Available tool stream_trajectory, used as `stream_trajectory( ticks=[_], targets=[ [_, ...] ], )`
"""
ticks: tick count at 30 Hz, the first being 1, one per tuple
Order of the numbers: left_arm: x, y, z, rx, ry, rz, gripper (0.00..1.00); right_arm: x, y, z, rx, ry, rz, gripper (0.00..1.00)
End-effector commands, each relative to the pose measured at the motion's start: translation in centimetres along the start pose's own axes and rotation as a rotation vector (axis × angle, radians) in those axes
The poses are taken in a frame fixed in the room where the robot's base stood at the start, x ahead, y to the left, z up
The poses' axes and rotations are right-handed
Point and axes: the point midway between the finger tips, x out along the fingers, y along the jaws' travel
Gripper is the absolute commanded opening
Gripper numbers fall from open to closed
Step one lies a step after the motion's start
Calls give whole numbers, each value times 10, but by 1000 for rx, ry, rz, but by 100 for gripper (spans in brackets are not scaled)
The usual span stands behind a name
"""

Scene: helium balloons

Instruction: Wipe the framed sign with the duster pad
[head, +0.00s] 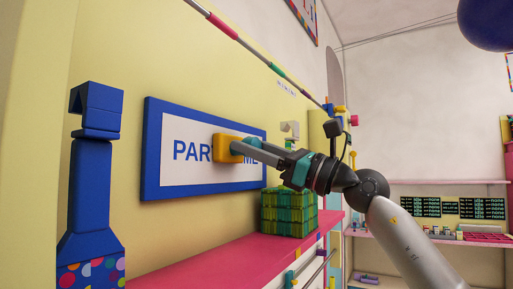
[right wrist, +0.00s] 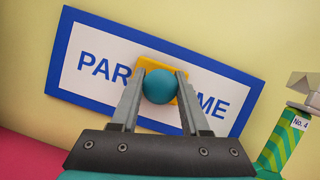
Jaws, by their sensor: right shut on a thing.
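The framed sign (head: 181,170) hangs on the yellow wall, with a blue frame, a white face and blue letters. It also fills much of the right wrist view (right wrist: 96,88). The duster pad is a yellow block (head: 222,149) with a round teal knob (right wrist: 158,86). My right gripper (head: 238,150) is shut on the knob, one finger on each side. The pad lies against or very close to the middle of the sign and covers some letters; exact contact is hard to tell. My left gripper is not in view.
A pink shelf (head: 210,262) runs below the sign. A tall blue post (head: 88,200) with a dotted base stands at the left. A dark blue balloon (head: 490,22) floats at the upper right.

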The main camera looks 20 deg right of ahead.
Motion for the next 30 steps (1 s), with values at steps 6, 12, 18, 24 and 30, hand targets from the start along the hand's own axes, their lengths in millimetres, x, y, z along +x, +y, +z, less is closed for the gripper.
stream_trajectory(
  ticks=[6, 12, 18, 24, 30],
  targets=[
    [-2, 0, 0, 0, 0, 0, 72, 2, 20, 4, -5, 3, 5, 1],
    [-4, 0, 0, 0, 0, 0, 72, 3, 31, 8, -3, 2, 3, 1],
    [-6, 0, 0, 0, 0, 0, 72, 4, 38, 9, -3, 1, 3, 1],
    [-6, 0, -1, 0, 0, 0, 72, 6, 56, 13, -4, 0, 4, 1],
    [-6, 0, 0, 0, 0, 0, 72, 7, 65, 16, -1, 0, 3, 1]
  ],
)
